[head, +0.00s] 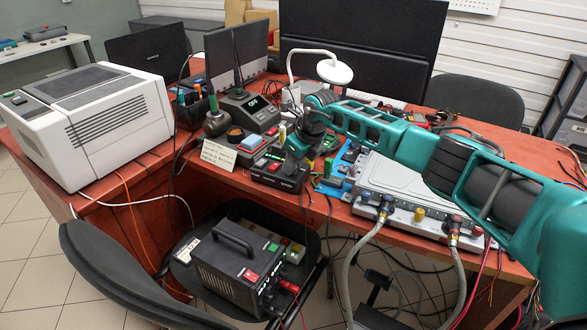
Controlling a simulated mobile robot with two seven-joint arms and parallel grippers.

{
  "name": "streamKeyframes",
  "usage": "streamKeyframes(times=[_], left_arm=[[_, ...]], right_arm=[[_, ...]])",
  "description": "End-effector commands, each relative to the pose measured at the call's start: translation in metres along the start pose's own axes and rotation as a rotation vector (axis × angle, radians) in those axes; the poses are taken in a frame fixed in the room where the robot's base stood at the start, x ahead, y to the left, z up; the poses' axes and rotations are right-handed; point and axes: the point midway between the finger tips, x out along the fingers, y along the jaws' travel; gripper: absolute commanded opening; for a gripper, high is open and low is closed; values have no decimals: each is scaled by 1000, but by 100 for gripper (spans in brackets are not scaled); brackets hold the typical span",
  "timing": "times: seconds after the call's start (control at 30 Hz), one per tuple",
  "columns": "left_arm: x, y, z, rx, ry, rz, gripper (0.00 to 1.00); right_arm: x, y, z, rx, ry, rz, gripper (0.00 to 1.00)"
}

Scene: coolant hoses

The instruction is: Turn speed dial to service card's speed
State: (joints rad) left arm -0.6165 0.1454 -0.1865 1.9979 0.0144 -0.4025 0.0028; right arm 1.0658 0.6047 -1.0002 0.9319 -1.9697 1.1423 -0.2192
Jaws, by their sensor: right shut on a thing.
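My right gripper (296,160) reaches in from the right on a teal arm and points down at a small black box (275,174) near the table's front edge. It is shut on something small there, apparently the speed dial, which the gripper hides. The dial's pointer and marks cannot be read. A cream card (220,154) with handwritten lines, likely the service card, leans at the table edge left of the box. Its writing is too small to read. My left gripper is not in view.
A large white machine (90,115) stands at the left. A grey-white unit with hoses (400,185) lies under my right arm. A soldering station (250,110) and a white lamp (334,72) stand behind. A black power unit (240,265) sits on the chair in front.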

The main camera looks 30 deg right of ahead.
Motion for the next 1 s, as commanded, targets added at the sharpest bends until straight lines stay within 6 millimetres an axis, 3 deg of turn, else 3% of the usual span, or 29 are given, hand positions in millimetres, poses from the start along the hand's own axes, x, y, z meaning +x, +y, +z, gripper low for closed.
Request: streamKeyframes(times=[0.5,1.0], left_arm=[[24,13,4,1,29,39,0],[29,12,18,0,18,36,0]], right_arm=[[3,-2,-1,-346,0,144,0],[0,-2,1,-445,0,184,0]])
